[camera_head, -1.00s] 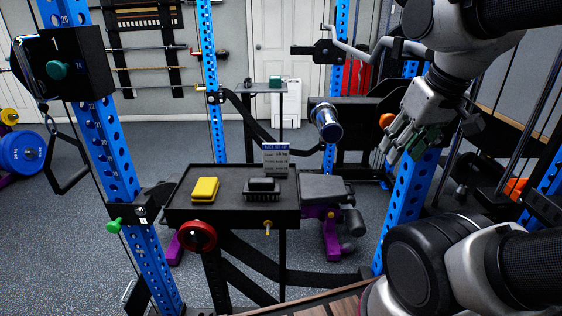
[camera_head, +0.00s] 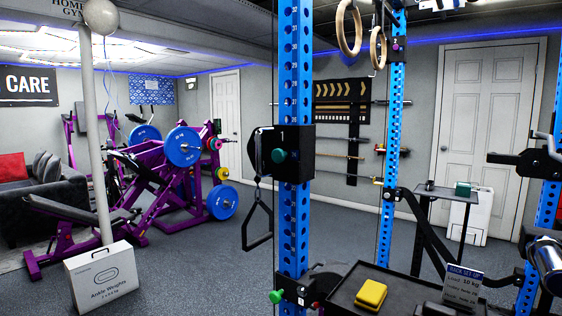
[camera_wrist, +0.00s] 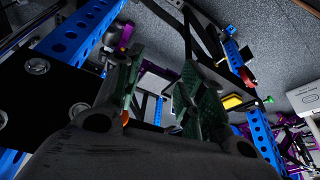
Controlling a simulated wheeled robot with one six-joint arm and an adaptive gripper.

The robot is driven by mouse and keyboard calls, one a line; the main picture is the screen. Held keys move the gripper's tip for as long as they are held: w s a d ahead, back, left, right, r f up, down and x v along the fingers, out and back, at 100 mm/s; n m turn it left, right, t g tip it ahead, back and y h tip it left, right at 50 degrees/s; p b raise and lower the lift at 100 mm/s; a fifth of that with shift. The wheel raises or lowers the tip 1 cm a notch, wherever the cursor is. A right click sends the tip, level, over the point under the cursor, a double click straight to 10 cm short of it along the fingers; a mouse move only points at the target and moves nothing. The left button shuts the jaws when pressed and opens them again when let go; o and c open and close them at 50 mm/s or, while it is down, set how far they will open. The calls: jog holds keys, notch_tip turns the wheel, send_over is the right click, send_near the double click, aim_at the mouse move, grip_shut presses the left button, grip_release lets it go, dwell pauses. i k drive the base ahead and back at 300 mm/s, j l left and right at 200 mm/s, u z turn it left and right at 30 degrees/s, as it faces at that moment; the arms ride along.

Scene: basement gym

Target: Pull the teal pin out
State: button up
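The teal pin (camera_head: 279,155) is a round knob on the front of a black box (camera_head: 298,152) marked 1. The box sits on a blue perforated upright (camera_head: 293,210), and the pin appears seated in it. My gripper (camera_wrist: 158,68) shows only in the wrist view. Its two green-padded fingers are apart with nothing between them. My gripper is out of the head view and away from the pin. I cannot make out the teal pin in the wrist view.
A bright green knob (camera_head: 276,297) sits lower on the same upright. A black handle (camera_head: 257,222) hangs beside it. A black tray (camera_head: 345,291) holds a yellow block (camera_head: 371,294). An ankle weights box (camera_head: 101,277) stands at left. Floor between is clear.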

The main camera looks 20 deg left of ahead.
aim_at(279, 156)
jog(key=j+u, duration=0.2)
jog(key=j, duration=0.15)
jog(key=i+j+u, duration=0.2)
jog(key=j, duration=0.15)
jog(key=i+j+z, duration=0.1)
jog(key=j+z, duration=0.15)
jog(key=j, duration=0.15)
jog(key=i+j+z, duration=0.25)
jog(key=z, duration=0.25)
jog(key=i+j, duration=0.05)
